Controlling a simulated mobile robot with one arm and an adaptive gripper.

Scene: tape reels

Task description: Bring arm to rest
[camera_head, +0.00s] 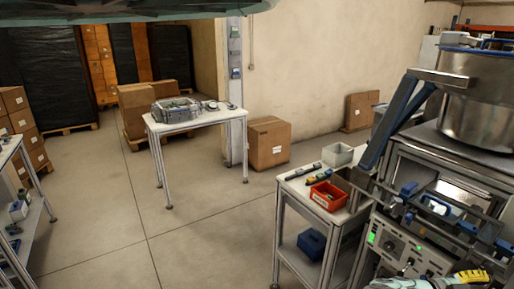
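No gripper fingers can be made out in the head view. A pale, rounded piece and a yellow part with dark marks show at the bottom right edge, cut off by the frame. I cannot tell whether they belong to my arm. No tape reel can be clearly identified.
A machine with a large metal drum (480,98) and a control panel (408,250) fills the right side. Beside it stands a workbench with a red bin (327,197) and a grey bin (337,155). A white table (196,122) stands farther back. The middle floor is clear.

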